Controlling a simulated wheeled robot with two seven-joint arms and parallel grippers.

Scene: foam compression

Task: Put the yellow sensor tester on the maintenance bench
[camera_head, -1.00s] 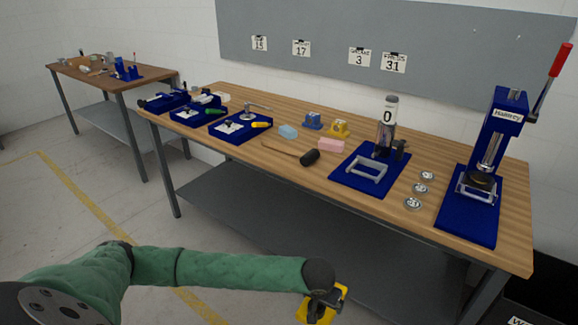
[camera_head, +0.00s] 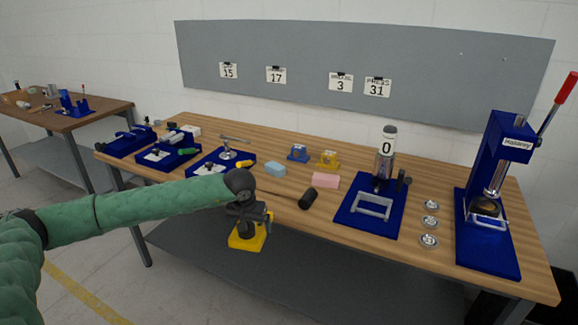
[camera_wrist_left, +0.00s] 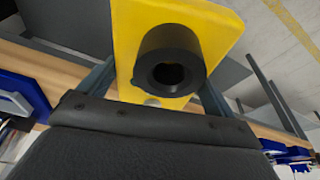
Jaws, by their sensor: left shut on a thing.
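My left gripper (camera_head: 247,216) is shut on the yellow sensor tester (camera_head: 247,238), which hangs below it at the front edge of the main wooden bench (camera_head: 420,262). In the left wrist view the yellow sensor tester (camera_wrist_left: 222,20) fills the top middle, with a black round socket facing the camera. The gripper's fingers (camera_wrist_left: 155,85) lie on either side of it. A second bench (camera_head: 95,118) stands at the far left; I cannot tell which bench is the maintenance bench. My right gripper is not in view.
On the main bench stand a blue lever press (camera_head: 500,150), a blue mat with a cylinder (camera_head: 345,215), a black mallet (camera_head: 308,198), a pink block (camera_head: 326,180) and a yellow block (camera_head: 329,158). Several blue tool trays (camera_head: 222,158) crowd its left end. Floor shows at lower left.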

